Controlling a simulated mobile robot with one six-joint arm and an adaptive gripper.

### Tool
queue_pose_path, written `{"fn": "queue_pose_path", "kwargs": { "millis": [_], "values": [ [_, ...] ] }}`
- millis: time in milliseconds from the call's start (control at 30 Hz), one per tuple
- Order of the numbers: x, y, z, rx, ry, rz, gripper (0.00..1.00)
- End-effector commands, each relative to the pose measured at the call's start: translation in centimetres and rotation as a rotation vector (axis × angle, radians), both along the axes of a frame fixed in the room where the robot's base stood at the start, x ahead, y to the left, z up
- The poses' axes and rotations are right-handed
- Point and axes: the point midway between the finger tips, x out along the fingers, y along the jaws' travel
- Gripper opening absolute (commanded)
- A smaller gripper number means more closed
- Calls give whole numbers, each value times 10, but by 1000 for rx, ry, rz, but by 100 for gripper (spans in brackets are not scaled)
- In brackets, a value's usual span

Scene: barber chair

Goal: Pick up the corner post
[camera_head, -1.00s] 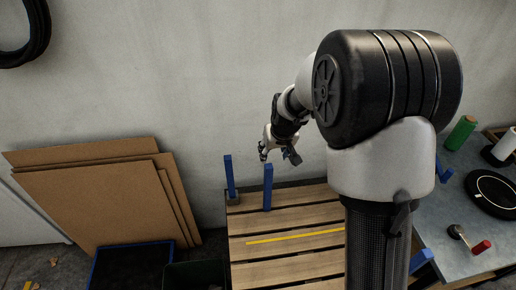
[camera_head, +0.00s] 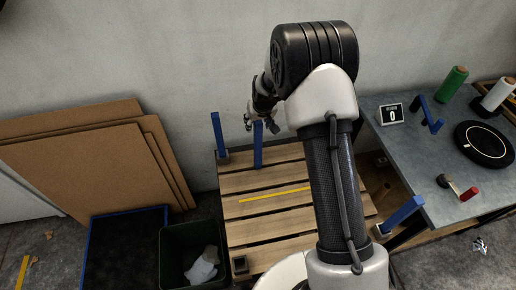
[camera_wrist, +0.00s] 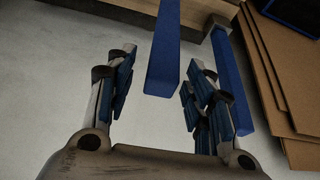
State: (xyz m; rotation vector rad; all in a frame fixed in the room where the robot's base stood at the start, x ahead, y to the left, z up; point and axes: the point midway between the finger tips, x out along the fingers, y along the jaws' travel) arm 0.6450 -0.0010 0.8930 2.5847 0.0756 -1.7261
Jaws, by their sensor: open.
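One blue corner post (camera_head: 258,150) rises from the back of the slatted wooden pallet (camera_head: 262,180). My gripper (camera_head: 257,124) is at its top end, open. In the wrist view, the post (camera_wrist: 164,60) extends between the two spread fingers of my gripper (camera_wrist: 161,75), with visible gaps on both sides. A second blue post (camera_head: 217,134) stands in a bracket at the pallet's back left corner; it also shows right of the fingers in the wrist view (camera_wrist: 232,80). A third blue post (camera_head: 403,214) leans in a bracket at the right.
A grey worktable (camera_head: 425,165) at right bears a green spool (camera_head: 454,83), a black disc (camera_head: 484,144), a red-handled tool (camera_head: 467,193) and a small display (camera_head: 391,114). Cardboard sheets (camera_head: 75,160) lean left. A dark bin (camera_head: 185,242) stands front left. The wall is close behind.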

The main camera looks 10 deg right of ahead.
Motion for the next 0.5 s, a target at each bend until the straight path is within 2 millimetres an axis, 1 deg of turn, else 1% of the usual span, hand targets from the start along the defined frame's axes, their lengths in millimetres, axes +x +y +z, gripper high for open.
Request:
{"fn": "queue_pose_path", "kwargs": {
  "millis": [167,300,367,500],
  "values": [
    [3,0,-16,0,2,0,48],
    [8,1,-39,1,2,0,48],
    [12,1,-46,1,1,0,48],
    [15,2,-50,2,-1,2,48]
  ]
}}
